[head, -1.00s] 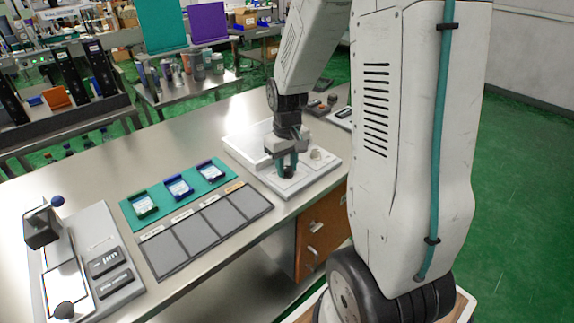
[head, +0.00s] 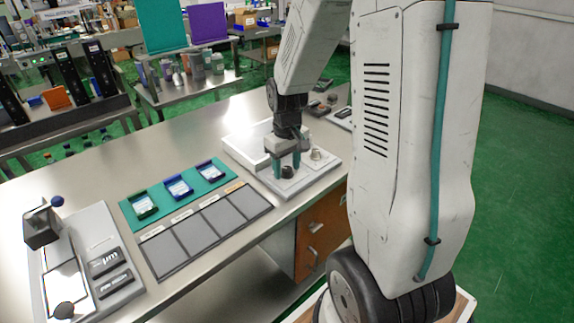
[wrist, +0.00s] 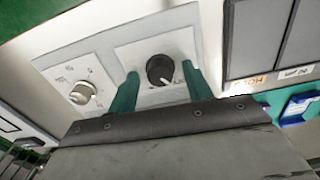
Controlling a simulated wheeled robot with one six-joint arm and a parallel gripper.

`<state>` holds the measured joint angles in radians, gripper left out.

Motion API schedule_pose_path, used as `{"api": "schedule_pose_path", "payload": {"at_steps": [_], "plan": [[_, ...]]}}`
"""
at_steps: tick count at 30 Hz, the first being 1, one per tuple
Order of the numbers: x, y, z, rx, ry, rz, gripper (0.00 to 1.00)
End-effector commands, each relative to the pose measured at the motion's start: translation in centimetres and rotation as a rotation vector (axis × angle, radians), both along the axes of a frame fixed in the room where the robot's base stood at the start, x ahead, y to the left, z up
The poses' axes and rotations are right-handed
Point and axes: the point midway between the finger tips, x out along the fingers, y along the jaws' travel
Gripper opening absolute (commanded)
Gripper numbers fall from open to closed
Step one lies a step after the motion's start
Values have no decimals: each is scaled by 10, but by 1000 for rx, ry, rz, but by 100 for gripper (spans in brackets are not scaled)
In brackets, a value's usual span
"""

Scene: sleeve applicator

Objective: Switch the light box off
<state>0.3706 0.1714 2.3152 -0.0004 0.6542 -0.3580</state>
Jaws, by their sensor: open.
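The light box (head: 243,150) is a pale, flat-topped box on the steel bench, with a white control panel (head: 322,172) along its near right side. The panel carries a black knob (head: 287,171) and a silver knob (head: 316,154). My gripper (head: 287,168) is over the black knob with its teal fingers apart. In the wrist view the black knob (wrist: 160,69) sits between the fingertips, with a visible gap on each side. Its pale pointer mark faces the lower right. The silver knob (wrist: 83,93) is left of the fingers, beside printed markings. I cannot tell whether the top is lit.
A dark sectioned mat (head: 205,228) and a teal strip (head: 180,192) with several small framed items lie left of the panel. A grey fixture with a blue-knobbed lever (head: 57,201) stands at far left. Small dark items (head: 322,108) lie behind my gripper.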

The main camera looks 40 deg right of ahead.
Motion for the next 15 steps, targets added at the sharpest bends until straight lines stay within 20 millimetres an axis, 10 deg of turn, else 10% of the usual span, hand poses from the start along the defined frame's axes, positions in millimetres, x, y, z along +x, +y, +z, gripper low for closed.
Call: {"api": "schedule_pose_path", "payload": {"at_steps": [15], "plan": [[1,-1,63,-1,-4,0,50]]}}
